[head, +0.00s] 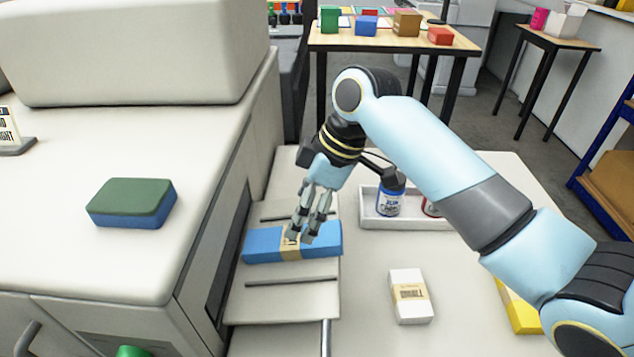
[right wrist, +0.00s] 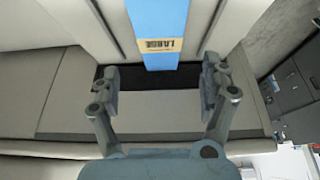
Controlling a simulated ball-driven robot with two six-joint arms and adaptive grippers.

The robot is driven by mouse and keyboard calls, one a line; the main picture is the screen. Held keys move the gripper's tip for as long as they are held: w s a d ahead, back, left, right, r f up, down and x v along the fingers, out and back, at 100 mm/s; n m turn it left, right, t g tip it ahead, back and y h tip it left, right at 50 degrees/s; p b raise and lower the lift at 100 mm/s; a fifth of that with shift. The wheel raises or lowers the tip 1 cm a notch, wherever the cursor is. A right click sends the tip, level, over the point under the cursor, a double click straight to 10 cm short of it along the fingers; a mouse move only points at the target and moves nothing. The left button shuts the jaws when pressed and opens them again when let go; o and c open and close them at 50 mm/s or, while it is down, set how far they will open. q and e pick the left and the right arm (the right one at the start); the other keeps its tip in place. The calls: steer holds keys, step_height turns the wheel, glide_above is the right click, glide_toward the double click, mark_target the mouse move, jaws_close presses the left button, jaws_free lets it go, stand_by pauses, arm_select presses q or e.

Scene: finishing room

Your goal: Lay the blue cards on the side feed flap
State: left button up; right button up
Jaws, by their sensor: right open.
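The blue cards (head: 266,244) are a banded stack with a tan paper label. They lie on the side feed flap (head: 285,303), a light grey ledge with dark slots on the machine's side. In the right wrist view the blue cards (right wrist: 158,18) run up from between the fingers, label nearest me. My right gripper (head: 307,232) is just over the stack in the head view. Its fingers stand apart on either side of the label end in the right wrist view (right wrist: 160,82), not closed on it. My left gripper is not in view.
A white banded pack (head: 410,297) and a yellow item (head: 518,308) lie on the white table right of the flap. A tray (head: 400,222) holds containers behind them. A blue sponge-like block with a green top (head: 131,203) rests on the machine at left.

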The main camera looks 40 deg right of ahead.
steer(key=v, duration=0.7)
steer(key=shift+s+r, duration=0.1)
